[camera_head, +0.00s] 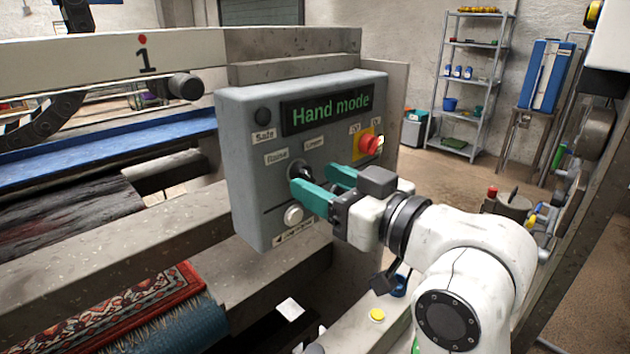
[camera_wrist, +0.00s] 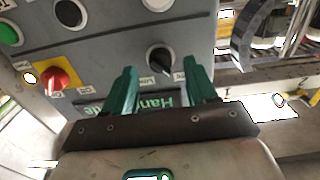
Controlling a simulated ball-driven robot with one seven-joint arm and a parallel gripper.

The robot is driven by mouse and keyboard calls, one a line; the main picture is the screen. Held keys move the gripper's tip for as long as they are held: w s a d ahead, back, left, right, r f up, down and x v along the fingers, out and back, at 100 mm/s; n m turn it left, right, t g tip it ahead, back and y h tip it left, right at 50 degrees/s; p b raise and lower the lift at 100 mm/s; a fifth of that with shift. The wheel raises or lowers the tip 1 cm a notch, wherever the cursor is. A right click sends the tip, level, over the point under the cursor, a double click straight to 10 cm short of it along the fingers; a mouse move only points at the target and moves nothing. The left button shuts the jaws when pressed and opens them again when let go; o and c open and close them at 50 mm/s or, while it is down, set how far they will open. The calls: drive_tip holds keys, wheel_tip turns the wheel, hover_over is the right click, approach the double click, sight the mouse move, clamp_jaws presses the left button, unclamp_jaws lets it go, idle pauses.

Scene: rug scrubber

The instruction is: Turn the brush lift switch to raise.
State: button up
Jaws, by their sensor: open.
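The brush lift switch (camera_head: 297,169) is a black rotary knob on the grey control box (camera_head: 244,184), below the "Raise" (camera_head: 276,157) and "Lower" (camera_head: 313,145) labels. My gripper (camera_head: 310,177) is open, its green fingers reaching to the panel on either side of the switch. The fingers partly hide it in the head view. In the wrist view, turned about, the switch (camera_wrist: 159,58) shows between and just beyond the fingertips (camera_wrist: 161,68). Its grip bar looks slanted, one end toward the right-hand label, which appears to be "Raise". I cannot tell whether a finger touches it.
The box's display (camera_head: 326,107) reads "Hand mode". A concrete-like beam (camera_head: 120,260) runs left.

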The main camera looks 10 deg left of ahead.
drive_tip(key=b+v, duration=0.1)
drive_tip(key=v, duration=0.7)
drive_tip(key=shift+s+d, duration=0.2)
drive_tip(key=shift+d, duration=0.05)
drive_tip(key=shift+f, duration=0.15)
drive_tip(key=s+d+f+m+g+h, duration=0.1)
drive_tip(key=s+d+f+m+h, duration=0.15)
drive_tip(key=d+f, duration=0.45)
drive_tip(key=s+d+f+m+h, duration=0.1)
drive_tip(key=d+f+m+h, duration=0.25)
drive_tip(key=f, duration=0.85)
drive_tip(key=s+d+f+m+g+h, duration=0.15)
drive_tip(key=d+f+h, duration=0.25)
drive_tip(key=f, duration=0.5)
drive_tip(key=s+d+f+m+g+h, duration=0.1)
drive_tip(key=s+d+f+g+h, duration=0.1)
drive_tip(key=s+d+f, duration=0.3)
drive_tip(key=s+d+f+m+g+h, duration=0.2)
drive_tip(key=s+d+f+g, duration=0.3)
drive_tip(key=s+f, duration=0.8)
drive_tip(key=s, duration=0.5)
drive_tip(key=shift+s, duration=0.15)
